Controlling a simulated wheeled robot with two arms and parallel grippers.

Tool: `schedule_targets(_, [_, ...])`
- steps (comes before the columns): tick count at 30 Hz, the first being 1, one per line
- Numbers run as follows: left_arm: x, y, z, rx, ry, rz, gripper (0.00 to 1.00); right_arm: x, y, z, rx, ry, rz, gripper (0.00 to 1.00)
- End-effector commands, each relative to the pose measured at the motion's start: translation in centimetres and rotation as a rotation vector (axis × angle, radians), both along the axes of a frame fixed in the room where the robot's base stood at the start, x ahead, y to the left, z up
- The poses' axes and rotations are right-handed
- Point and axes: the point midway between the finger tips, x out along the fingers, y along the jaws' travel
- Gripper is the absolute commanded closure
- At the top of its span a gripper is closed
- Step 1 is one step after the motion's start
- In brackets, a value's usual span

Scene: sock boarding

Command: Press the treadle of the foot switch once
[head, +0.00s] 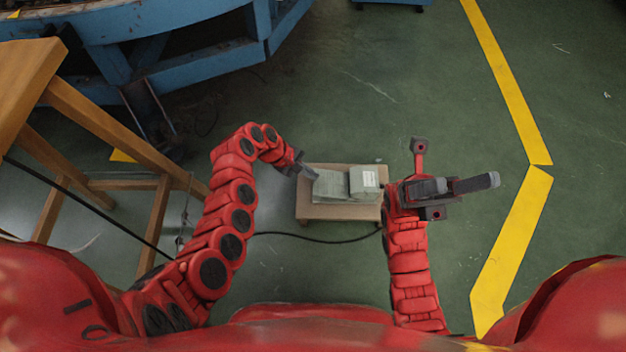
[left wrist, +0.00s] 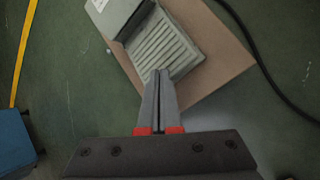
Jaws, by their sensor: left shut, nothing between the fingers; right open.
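The foot switch is grey-green, with a ribbed treadle (head: 330,184) and a raised housing (head: 364,181) at its right. It sits on a low wooden board (head: 338,211) near the floor. My left gripper (head: 304,170) is at the left edge of the treadle in the head view. In the left wrist view the closed left fingertips (left wrist: 160,74) overlap the near edge of the ribbed treadle (left wrist: 165,45). I cannot tell whether they touch it. My right gripper (head: 464,185) is open and empty, to the right of the board.
A black cable (head: 320,241) runs along the floor in front of the board. A wooden frame (head: 95,130) stands at the left and blue machinery (head: 205,65) at the back left. The green floor with yellow lines (head: 510,90) is clear at the right.

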Motion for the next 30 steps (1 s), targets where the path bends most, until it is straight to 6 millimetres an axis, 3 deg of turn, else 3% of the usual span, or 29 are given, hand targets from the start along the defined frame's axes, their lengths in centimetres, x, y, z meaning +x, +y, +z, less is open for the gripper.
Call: schedule_targets(30, [0.00, 0.12, -0.92, -0.001, -0.001, -0.001, 1.00, 0.00, 0.00, -0.47, 0.000, 0.000, 0.000, 0.41])
